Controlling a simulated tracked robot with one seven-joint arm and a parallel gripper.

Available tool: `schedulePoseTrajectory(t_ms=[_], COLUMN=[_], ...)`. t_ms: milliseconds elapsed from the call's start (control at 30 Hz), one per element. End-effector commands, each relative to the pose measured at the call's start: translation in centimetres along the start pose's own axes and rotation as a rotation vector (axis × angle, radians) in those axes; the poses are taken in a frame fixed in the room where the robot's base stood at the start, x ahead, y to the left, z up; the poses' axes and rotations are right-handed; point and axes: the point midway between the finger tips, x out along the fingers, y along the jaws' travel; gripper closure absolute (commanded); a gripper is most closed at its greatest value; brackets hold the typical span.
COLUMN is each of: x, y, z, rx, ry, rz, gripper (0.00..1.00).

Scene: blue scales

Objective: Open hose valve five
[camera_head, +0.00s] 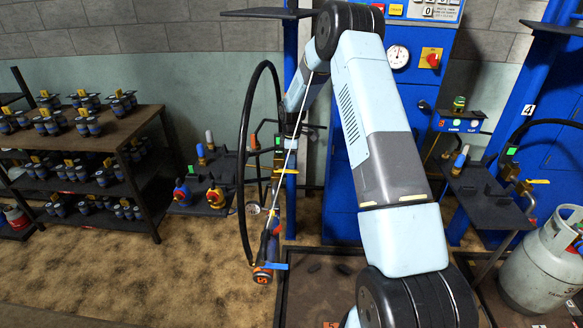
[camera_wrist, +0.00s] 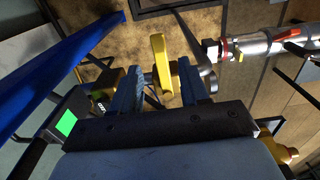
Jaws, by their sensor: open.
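In the wrist view my gripper (camera_wrist: 159,69) is open, with one blue finger on each side of a yellow valve handle (camera_wrist: 158,58). The handle stands between the fingers with gaps beside it; whether either finger touches it I cannot tell. Brass valve parts show behind the fingers. In the head view my arm comes down to a post-mounted station with a black hose (camera_head: 244,150); my fingers are too small to make out there. The hose hangs in a loop, and an orange 5 label (camera_head: 262,277) marks the fitting at its low end.
A green screen (camera_wrist: 66,124) is close left of my gripper, near a blue post (camera_wrist: 60,65). A metal pipe (camera_wrist: 262,45) with a red ring lies at upper right. A rack (camera_head: 150,120) stands left, a gas cylinder (camera_head: 535,265) right. Open floor (camera_head: 190,265) lies at front left.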

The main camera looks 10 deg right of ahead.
Motion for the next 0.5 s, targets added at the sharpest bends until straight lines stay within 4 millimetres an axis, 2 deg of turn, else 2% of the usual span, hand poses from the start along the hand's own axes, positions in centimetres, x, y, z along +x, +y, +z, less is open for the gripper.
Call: schedulePoseTrajectory(t_ms=[33,200,500], x=[0.9,2.7,3.5], y=[-0.1,-0.1,0.0], z=[0.0,0.0,-0.1], rx=[0.000,0.000,0.000], ry=[-0.001,-0.001,0.000], rz=[-0.003,-0.001,0.000], gripper=[0.55,0.55,0.55])
